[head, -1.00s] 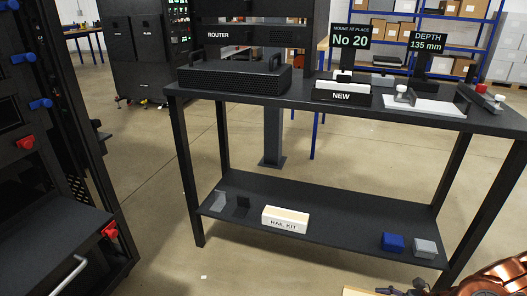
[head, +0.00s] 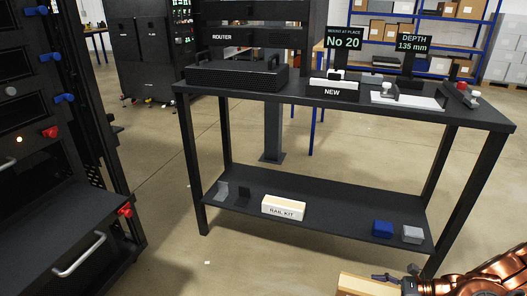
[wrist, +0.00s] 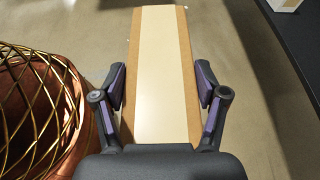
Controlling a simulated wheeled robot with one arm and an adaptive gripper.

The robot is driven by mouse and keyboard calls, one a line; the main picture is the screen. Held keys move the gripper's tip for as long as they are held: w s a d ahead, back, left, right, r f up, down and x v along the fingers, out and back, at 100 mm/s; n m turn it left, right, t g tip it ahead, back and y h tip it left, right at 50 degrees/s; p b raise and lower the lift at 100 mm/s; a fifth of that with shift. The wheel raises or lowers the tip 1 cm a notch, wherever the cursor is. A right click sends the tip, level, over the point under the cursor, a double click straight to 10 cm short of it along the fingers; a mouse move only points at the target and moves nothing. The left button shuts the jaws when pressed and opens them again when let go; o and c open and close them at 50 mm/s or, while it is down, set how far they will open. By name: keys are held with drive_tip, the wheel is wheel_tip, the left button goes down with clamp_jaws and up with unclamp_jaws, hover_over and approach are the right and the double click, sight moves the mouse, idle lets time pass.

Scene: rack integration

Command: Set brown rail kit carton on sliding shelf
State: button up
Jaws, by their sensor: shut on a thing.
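My gripper (head: 398,283) is at the bottom right of the head view, shut on a long brown carton (head: 362,287) with a cream top. The wrist view shows the brown carton (wrist: 181,70) between the two finger pads (wrist: 160,98), held above the floor. Its far end points away from the gripper; its underside is hidden. A dark shelf (head: 62,222) with a pale handle (head: 80,254) and red latches sticks out of the rack at the left, its top bare where visible. The held carton is far to its right, apart from it.
A black table (head: 470,112) holds a router (head: 235,77), signs and a NEW tray (head: 333,91). Its lower shelf (head: 335,211) bears a white RAIL KIT box (head: 284,208), a blue block (head: 382,228) and a grey block (head: 412,234). Open floor (head: 210,258) lies between rack and table.

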drive_tip(key=w+a+r+m+t+h+p, duration=0.1)
drive_tip(key=w+a+r+p, duration=0.5)
drive_tip(key=r, duration=0.6)
drive_tip(key=w+a+r+m+t+h+p, duration=0.15)
drive_tip(key=w+r+p, duration=0.25)
drive_tip(key=w+r, duration=0.65)
drive_tip(key=w+a+r+m+t+p, duration=0.2)
drive_tip(key=w+a+r+p, duration=0.25)
drive_tip(key=r, duration=1.05)
drive_tip(key=a+r+m+t+h+p, duration=0.1)
drive_tip(key=a+r+p, duration=0.3)
drive_tip(key=r+p, duration=0.4)
drive_tip(key=s+a+r+m+t+h+p, duration=0.1)
drive_tip(key=a+r+m+h+p, duration=0.3)
drive_tip(key=r, duration=1.5)
drive_tip(key=t+p, duration=0.1)
drive_tip(key=p, duration=0.3)
drive_tip(key=shift+s+a+h+p, duration=0.2)
drive_tip(key=shift+a+h+p, duration=0.15)
drive_tip(key=shift+a, duration=0.1)
